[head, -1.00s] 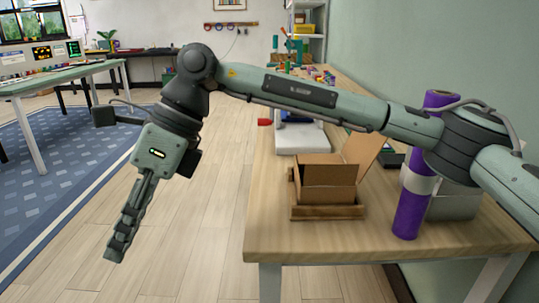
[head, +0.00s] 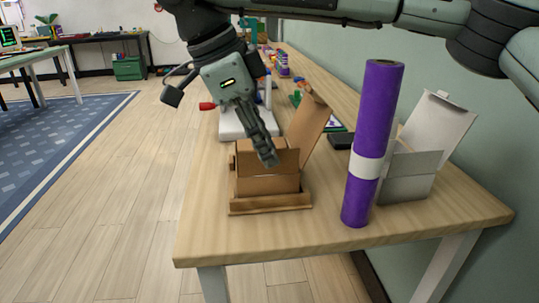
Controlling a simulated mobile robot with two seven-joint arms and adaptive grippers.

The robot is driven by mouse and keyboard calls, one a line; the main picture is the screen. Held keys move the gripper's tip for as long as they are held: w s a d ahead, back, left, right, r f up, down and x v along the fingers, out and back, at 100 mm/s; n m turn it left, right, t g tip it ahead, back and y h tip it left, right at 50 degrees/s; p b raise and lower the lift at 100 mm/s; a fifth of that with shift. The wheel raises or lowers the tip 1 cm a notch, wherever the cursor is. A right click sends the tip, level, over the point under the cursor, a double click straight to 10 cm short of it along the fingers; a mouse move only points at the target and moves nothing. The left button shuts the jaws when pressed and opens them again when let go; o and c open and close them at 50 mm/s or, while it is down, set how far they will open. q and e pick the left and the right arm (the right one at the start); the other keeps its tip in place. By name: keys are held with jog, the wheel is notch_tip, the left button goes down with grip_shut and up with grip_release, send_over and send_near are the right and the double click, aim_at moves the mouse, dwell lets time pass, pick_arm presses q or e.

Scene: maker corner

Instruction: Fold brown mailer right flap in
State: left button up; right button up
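The brown mailer (head: 268,186) stands open on the wooden bench, behind a low wooden strip (head: 270,204). A tall brown panel (head: 308,126) with a small tab at its top stands up and leans away at the mailer's right rear. My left gripper is out of view.
A purple roll with a white band (head: 375,120) stands upright right of the mailer. An open white box (head: 408,176) is behind it. A white device (head: 233,124) and a dark flat item (head: 341,140) lie farther back. The bench (head: 330,240) is clear in front.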

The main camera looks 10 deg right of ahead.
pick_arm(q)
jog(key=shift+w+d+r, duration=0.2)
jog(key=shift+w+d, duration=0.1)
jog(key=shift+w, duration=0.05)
pick_arm(e)
jog(key=shift+x, duration=1)
jog(key=shift+c, duration=0.5)
grip_shut()
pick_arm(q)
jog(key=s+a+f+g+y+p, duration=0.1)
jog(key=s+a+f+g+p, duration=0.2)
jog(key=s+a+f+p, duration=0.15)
pick_arm(e)
jog(key=shift+w+r+g+b, duration=0.3)
jog(key=shift+r+g+b, duration=0.1)
jog(key=shift+g, duration=0.4)
jog(key=g+p, duration=0.1)
jog(key=p, duration=0.1)
jog(key=w+g+p, duration=0.1)
jog(key=p, duration=0.2)
jog(key=shift+f+n, duration=0.35)
jog(key=shift+n, duration=0.05)
jog(key=shift+f, duration=0.1)
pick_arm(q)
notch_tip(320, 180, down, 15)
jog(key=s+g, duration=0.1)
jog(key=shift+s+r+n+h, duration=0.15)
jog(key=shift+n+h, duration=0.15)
